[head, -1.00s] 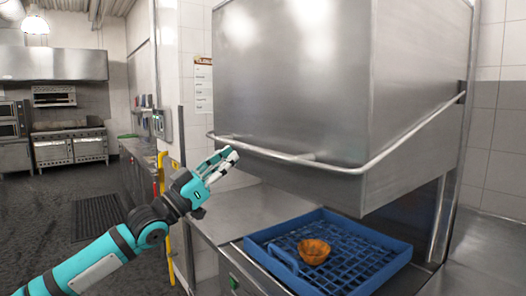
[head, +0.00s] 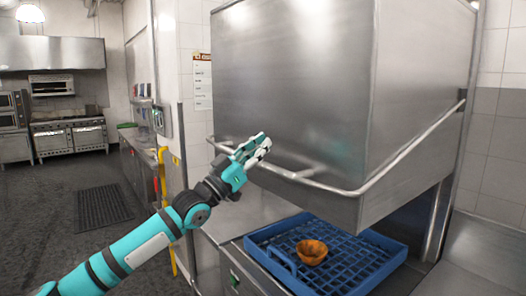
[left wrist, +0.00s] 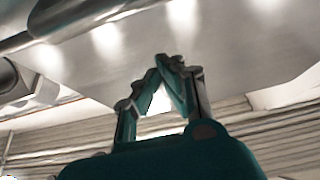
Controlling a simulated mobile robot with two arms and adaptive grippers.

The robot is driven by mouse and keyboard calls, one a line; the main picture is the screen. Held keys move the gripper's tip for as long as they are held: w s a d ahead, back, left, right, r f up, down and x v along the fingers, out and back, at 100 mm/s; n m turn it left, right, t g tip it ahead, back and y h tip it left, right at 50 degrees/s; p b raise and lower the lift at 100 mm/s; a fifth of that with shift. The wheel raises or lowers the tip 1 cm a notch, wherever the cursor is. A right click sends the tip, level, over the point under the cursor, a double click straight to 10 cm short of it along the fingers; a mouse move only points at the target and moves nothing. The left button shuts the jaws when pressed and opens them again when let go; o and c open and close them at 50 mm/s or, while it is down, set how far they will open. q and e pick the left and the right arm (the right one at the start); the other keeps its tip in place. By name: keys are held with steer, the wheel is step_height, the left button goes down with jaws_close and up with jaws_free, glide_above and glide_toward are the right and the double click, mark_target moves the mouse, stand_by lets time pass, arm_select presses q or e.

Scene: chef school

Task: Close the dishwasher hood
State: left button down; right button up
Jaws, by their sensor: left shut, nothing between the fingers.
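The dishwasher hood (head: 290,85) is a large steel box, raised above the wash bay with an open gap beneath it. Its handle (head: 325,185) is a metal bar running around the front and right side near the lower edge. My left gripper (head: 264,143) is shut and empty, close to the front stretch of the handle and overlapping it in the head view. I cannot tell whether they touch. In the left wrist view the fingertips (left wrist: 168,62) meet, with a shiny steel surface beyond. My right gripper is not in view.
A blue dish rack (head: 355,272) holding an orange-brown bowl (head: 312,251) sits under the hood. A steel counter (head: 245,212) lies left of the rack. A yellow bar (head: 163,190) stands by the counter edge. Open floor (head: 50,205) spreads to the left.

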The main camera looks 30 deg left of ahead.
mark_target(263, 162)
arm_select(q)
steer(key=f, duration=0.2)
steer(key=f+p, duration=0.1)
steer(key=f, duration=0.1)
steer(key=shift+w+d, duration=0.1)
steer(key=shift+w, duration=0.15)
